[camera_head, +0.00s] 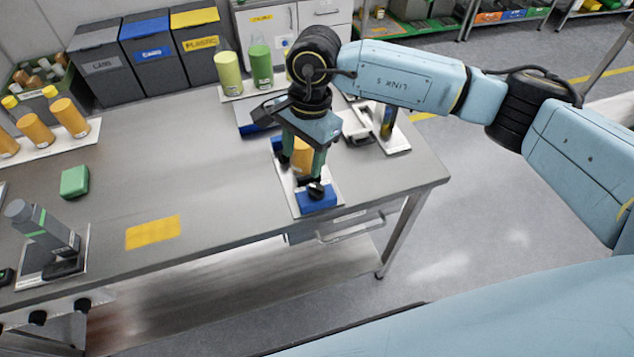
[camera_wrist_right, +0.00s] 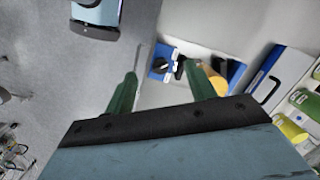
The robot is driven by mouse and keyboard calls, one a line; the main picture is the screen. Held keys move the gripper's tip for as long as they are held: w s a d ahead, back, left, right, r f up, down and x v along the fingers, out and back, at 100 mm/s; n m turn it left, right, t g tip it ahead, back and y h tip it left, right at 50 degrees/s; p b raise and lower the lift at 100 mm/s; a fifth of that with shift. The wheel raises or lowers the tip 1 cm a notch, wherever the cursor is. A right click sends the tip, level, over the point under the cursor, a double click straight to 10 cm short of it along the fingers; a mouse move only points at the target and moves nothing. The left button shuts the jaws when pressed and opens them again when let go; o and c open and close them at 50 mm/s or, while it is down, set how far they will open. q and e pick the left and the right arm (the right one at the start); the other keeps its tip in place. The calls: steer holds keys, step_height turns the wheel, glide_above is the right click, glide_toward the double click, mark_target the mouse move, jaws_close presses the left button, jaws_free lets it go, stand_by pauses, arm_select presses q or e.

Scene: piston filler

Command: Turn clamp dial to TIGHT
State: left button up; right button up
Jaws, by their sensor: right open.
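The clamp dial (camera_head: 316,190) is a black knob on a blue block (camera_head: 318,203) at the front of a pale plate near the table's right end. In the wrist view the dial (camera_wrist_right: 160,66) lies between and beyond my right fingertips; its pointer setting is too small to read. White labels (camera_wrist_right: 171,67) sit beside it. My right gripper (camera_head: 304,173) points down above the dial, open and empty. Whether a finger touches anything is unclear. My left gripper is out of view.
Two green bottles (camera_head: 261,66) stand on a tray behind. A metal stand (camera_head: 388,122) is right of the arm. A grey device (camera_head: 40,230), a green block (camera_head: 75,181) and orange bottles (camera_head: 70,117) are at left.

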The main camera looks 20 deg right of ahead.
mark_target(317, 189)
steer(key=shift+h, duration=0.8)
steer(key=d+f, duration=0.1)
steer(key=f, duration=0.3)
steer(key=d+f, duration=0.1)
steer(key=f, duration=0.3)
steer(key=w+d+f+p, duration=0.1)
steer(key=f, duration=0.3)
steer(key=shift+w+f, duration=0.1)
steer(key=shift+f, duration=0.25)
steer(key=c, duration=1)
steer(key=shift+o, duration=0.2)
